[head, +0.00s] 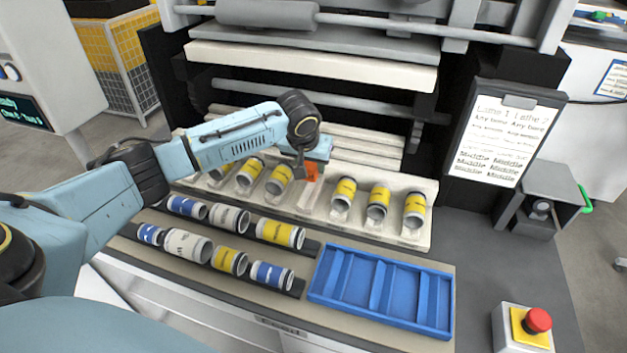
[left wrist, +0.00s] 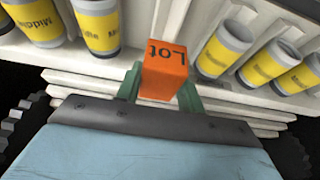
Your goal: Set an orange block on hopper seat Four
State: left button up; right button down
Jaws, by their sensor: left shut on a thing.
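My left gripper (head: 313,165) is shut on an orange block (head: 311,173) and holds it over the white hopper rack (head: 425,240). In the left wrist view the orange block (left wrist: 164,72) shows the word "Lot" and sits between the green fingers of my left gripper (left wrist: 160,88). The hopper seat (head: 309,198) under and in front of the block looks empty. It is fourth from the left, with yellow-banded cans on both sides. I cannot tell whether the block touches the rack. My right gripper is out of view.
Yellow-banded cans (head: 343,194) fill the neighbouring seats closely. Two dark racks with blue, white and yellow cans (head: 280,234) lie in front. A blue divided tray (head: 437,300) is empty. A red stop button (head: 538,320) and a clipboard (head: 505,135) stand at right.

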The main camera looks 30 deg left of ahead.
aim_at(308, 169)
pick_arm(q)
jog(key=shift+f, duration=2.8)
jog(key=shift+f, duration=0.15)
jog(key=o, duration=1)
jog(key=shift+w, duration=0.1)
jog(key=p+v, duration=0.1)
jog(key=v, duration=1.1)
jog(key=shift+d, duration=0.15)
